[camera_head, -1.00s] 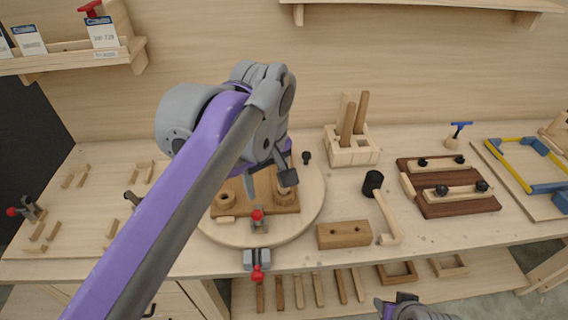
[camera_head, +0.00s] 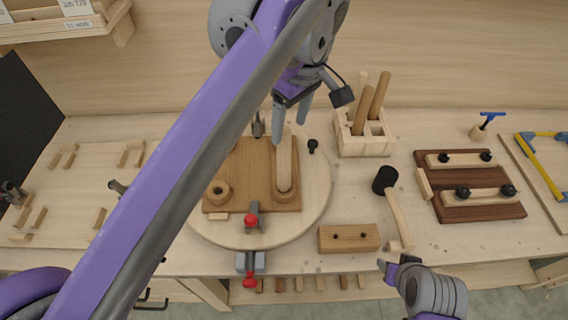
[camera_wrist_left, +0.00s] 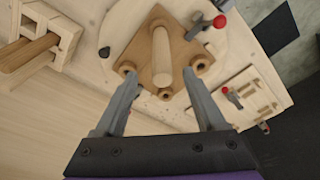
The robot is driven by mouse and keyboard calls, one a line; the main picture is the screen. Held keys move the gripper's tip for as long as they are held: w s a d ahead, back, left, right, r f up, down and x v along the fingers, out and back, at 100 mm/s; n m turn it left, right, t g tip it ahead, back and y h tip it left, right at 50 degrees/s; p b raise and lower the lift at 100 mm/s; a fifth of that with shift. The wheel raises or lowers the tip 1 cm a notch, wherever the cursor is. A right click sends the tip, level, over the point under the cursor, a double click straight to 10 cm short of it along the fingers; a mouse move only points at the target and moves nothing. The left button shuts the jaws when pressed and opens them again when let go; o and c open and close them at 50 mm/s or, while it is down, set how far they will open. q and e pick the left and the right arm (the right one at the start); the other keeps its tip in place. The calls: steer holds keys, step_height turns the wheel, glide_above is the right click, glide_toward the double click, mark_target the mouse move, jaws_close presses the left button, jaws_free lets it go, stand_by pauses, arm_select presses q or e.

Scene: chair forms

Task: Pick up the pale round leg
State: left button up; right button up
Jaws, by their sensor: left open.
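A pale round leg (camera_head: 285,165) rises from a corner of the brown square board (camera_head: 240,165) in the head view. In the left wrist view the leg (camera_wrist_left: 161,55) shows lengthwise over the board, between the lines of my two fingers. My left gripper (camera_head: 290,112) is open and empty above the board, near the leg's upper end. In the left wrist view its fingertips (camera_wrist_left: 164,82) are apart. Another pale leg (camera_head: 362,77) shows its tip in the wooden rack, behind brown legs (camera_head: 379,95). My right gripper (camera_head: 390,268) is partly in view at the lower right; its jaws are unclear.
The board lies on a round pale disc (camera_head: 318,205), with red-handled clamps (camera_head: 251,218) at its front. The rack (camera_head: 352,145) stands to the right. A mallet (camera_head: 397,210) and a wooden block (camera_head: 349,238) lie at the front right.

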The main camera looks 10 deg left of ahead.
mark_target(285, 130)
arm_select(q)
steer(key=shift+w+a+f, duration=0.1)
steer(key=shift+a+f, duration=0.1)
steer(key=shift+f, duration=0.7)
steer(key=shift+w+a+f, duration=0.1)
steer(key=shift+a+f, duration=0.15)
steer(key=shift+f, duration=0.65)
steer(key=shift+a+f, duration=0.2)
steer(key=shift+f, duration=0.7)
jaws_close()
